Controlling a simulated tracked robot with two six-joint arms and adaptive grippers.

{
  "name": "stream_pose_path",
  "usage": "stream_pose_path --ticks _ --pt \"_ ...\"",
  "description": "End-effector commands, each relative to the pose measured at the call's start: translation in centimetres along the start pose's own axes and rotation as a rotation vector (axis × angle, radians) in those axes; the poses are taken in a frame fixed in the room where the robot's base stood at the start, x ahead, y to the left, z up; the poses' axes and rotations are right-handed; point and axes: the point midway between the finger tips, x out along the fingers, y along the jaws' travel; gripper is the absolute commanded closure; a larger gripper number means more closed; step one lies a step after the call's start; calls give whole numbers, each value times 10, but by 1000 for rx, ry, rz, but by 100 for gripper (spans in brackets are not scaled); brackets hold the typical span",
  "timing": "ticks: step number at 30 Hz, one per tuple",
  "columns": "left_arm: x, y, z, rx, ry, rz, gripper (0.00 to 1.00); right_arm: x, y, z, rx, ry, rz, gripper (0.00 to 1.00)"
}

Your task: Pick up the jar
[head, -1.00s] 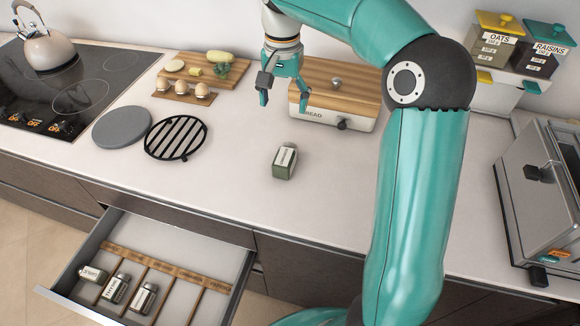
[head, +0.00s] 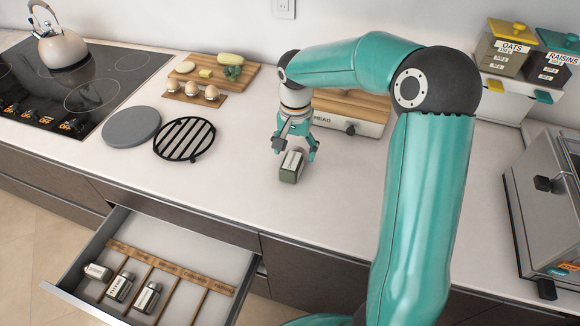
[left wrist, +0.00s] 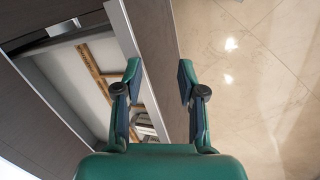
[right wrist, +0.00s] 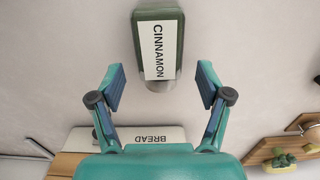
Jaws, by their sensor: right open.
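The jar (head: 291,167) is a small green container with a white label, on the counter in front of the bread box. In the right wrist view the jar (right wrist: 158,48) is labelled CINNAMON and lies just beyond the fingertips, roughly centred between them. My right gripper (head: 296,152) is open and low over the counter, just behind the jar, with nothing held. Its two fingers also show in the right wrist view (right wrist: 161,88). My left gripper (left wrist: 158,80) is open and empty in the left wrist view, above the floor and the drawer edge. It is not seen in the head view.
An open drawer (head: 222,246) holds several similar jars in labelled slots. A bread box (head: 362,118) stands close behind the right gripper. A black trivet (head: 184,139), grey round plate (head: 131,126) and egg holder (head: 195,97) are to the left. Counter around the jar is clear.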

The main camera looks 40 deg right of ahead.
Motion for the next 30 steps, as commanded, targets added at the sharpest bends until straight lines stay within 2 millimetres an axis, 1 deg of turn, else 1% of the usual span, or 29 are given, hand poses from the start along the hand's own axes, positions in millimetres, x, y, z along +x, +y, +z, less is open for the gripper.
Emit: stream_pose_path --ticks 2,6,9,15,26,27,30 --pt "-4 1 0 0 0 0 60 10 3 8 -2 -4 4 23" --pt "-6 2 0 0 0 0 60 28 2 7 -1 -2 3 23" --pt "-6 2 0 0 0 0 60 33 2 7 -1 0 0 23" --pt "-5 2 0 0 0 0 60 33 2 7 -1 0 0 23" --pt "-5 2 0 0 0 0 60 33 2 7 -1 0 0 83" --pt "-5 2 0 0 0 0 60 33 2 7 -1 0 0 90" --pt "-5 2 0 0 0 0 60 33 2 6 -1 0 -1 90"
